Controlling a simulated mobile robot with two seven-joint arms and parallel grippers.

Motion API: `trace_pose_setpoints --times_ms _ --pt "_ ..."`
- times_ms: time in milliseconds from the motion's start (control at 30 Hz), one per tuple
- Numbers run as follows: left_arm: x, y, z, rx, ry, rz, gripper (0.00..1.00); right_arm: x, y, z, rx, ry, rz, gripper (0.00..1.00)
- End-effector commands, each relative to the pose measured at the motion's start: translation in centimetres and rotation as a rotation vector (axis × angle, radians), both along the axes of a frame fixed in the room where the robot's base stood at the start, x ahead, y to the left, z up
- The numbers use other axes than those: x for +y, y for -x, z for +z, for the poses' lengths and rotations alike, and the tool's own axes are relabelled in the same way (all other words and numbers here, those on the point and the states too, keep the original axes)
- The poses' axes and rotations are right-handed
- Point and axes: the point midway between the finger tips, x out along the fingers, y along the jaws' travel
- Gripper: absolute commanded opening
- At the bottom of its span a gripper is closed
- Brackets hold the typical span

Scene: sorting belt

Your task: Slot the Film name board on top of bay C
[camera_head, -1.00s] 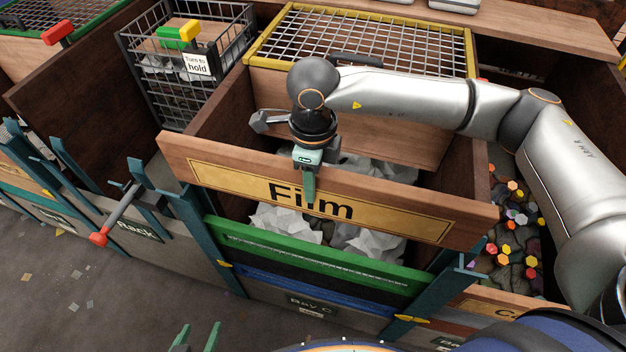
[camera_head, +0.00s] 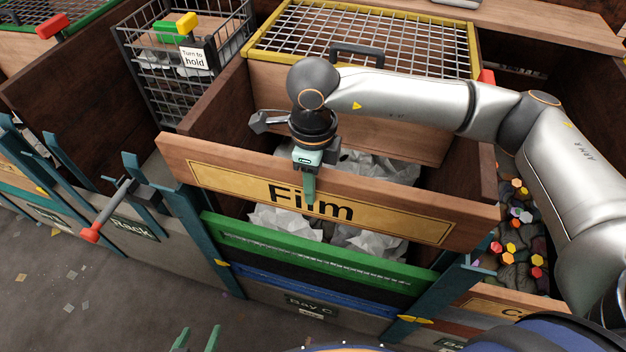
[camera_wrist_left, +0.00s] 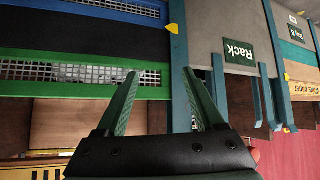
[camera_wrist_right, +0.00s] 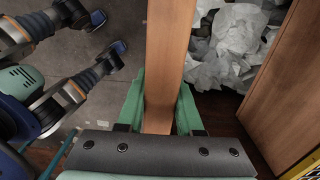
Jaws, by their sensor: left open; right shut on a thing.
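The Film name board (camera_head: 380,218) is a long wooden plank with a yellow label, tilted down to the right in the head view. My right gripper (camera_head: 309,185) is shut on its top edge near the middle; the right wrist view shows the plank (camera_wrist_right: 168,60) between both fingers. The board spans the front of bay C, above a green panel (camera_head: 300,256) and the Bay C label (camera_head: 311,305). A gap with white crumpled film shows between board and panel. Teal posts stand at the board's ends; whether it sits in them I cannot tell. My left gripper (camera_head: 195,338) is open and empty, low in front.
A wire basket (camera_head: 190,75) with a "Turn to hold" sign stands behind left. A yellow-framed mesh lid (camera_head: 365,35) is behind the bay. A red-tipped lever (camera_head: 105,210) sticks out by the Rack label (camera_head: 133,228). Colourful pieces (camera_head: 515,240) lie in the bay at right.

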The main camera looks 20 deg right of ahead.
Motion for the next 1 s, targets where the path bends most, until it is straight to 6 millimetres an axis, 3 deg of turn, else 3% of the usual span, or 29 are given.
trace_pose_setpoints --times_ms 33,300,733,1000 --pt "0.0 0.0 -1.2 0.001 0.000 0.000 0.70 0.1 -0.1 -1.0 -0.005 -0.004 0.000 0.00" --pt "-0.3 0.2 -4.3 0.018 0.001 -0.006 0.70 0.1 -0.1 -4.2 -0.006 -0.003 0.000 0.00" --pt "-3.3 -1.5 -6.1 0.004 0.038 -0.060 0.70 0.1 -0.1 -9.2 -0.006 -0.003 0.000 0.00" --pt "-3.4 -1.8 -8.0 0.003 0.035 -0.072 0.70 0.1 -0.1 -12.4 -0.005 -0.004 0.000 0.00"
